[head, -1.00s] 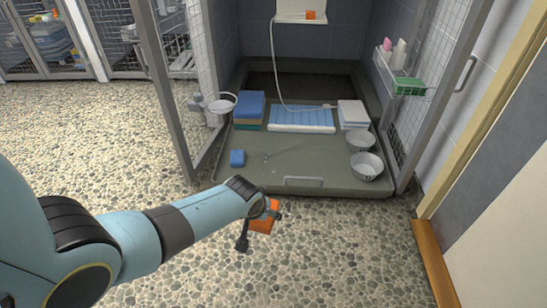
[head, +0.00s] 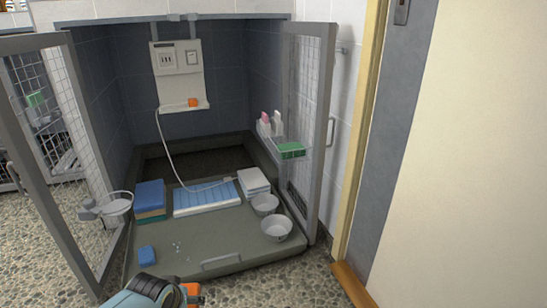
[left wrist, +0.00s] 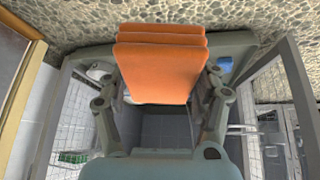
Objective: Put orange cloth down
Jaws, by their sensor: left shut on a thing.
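The orange cloth (left wrist: 160,68) is folded into a thick stack. In the left wrist view it sits between the two fingers of my left gripper (left wrist: 163,85), which is shut on it. In the head view only part of the orange cloth (head: 192,289) shows at the bottom edge, in front of the grey kennel tray (head: 205,253). My left gripper is mostly cut off there. I cannot tell how high the cloth is. My right gripper is in neither view.
The tray holds a blue-topped cloth stack (head: 150,196), a blue-and-white mat (head: 207,198), pale folded cloths (head: 254,181), two metal bowls (head: 276,228) and a small blue block (head: 147,255). Open mesh doors stand left (head: 62,180) and right (head: 308,120). The tray's front middle is mostly clear.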

